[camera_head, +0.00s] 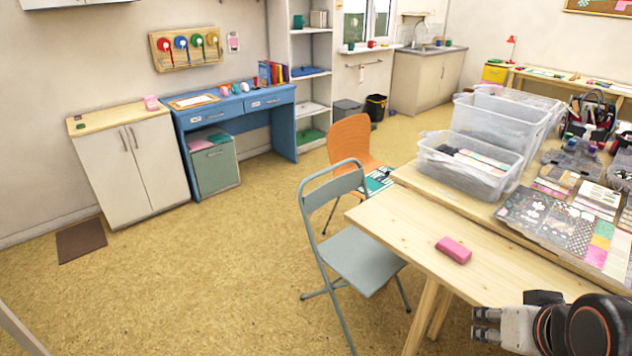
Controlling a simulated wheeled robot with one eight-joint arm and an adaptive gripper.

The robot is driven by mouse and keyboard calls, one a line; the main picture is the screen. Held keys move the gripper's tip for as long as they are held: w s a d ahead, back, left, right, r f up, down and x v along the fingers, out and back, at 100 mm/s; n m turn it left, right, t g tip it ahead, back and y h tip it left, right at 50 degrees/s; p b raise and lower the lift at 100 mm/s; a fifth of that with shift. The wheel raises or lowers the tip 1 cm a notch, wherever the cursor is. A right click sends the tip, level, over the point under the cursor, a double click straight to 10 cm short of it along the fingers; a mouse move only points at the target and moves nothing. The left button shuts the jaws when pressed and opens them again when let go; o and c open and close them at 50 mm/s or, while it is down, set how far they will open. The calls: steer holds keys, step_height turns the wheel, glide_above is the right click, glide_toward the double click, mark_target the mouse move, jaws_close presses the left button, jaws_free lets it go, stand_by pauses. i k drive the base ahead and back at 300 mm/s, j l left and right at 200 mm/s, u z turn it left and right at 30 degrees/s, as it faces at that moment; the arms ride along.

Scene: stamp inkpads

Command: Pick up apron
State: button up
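I cannot make out an apron for certain in the head view. A folded blue item (307,71) and a green item (312,135) lie on the tall white shelf at the back, but they are too small to identify. My gripper (486,325) is at the lower right, in front of the wooden table (400,228), with its fingers towards the left. Nothing shows held in it. The finger gap is too small to judge.
A pink block (454,249) lies on the table, with clear plastic bins (466,165) and patterned sheets (553,222) behind. A grey folding chair (362,262) and an orange chair (352,143) stand at its left. The floor (190,285) is open at the left.

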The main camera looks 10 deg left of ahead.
mark_target(377, 180)
steer(key=u, duration=0.2)
steer(key=i+j+u, duration=0.95)
steer(key=i+u, duration=0.5)
steer(key=i+j, duration=0.1)
steer(key=i, duration=0.6)
steer(key=i+j+z, duration=0.1)
steer(key=i, duration=0.6)
steer(key=i+j, duration=0.15)
steer(key=i, duration=0.5)
steer(key=i+l+z, duration=0.15)
steer(key=i+z, duration=0.25)
steer(key=i+l+z, duration=0.1)
steer(key=z, duration=0.3)
steer(key=i+z, duration=0.4)
steer(key=i+j+z, duration=0.15)
steer(key=z, duration=0.25)
steer(key=i+j+z, duration=0.25)
steer(key=z, duration=0.15)
steer(key=i+l+z, duration=0.2)
steer(key=i+z, duration=0.55)
steer(key=i, duration=0.15)
steer(key=i+l+u, duration=0.15)
steer(key=i+l, duration=0.3)
steer(key=i, duration=0.2)
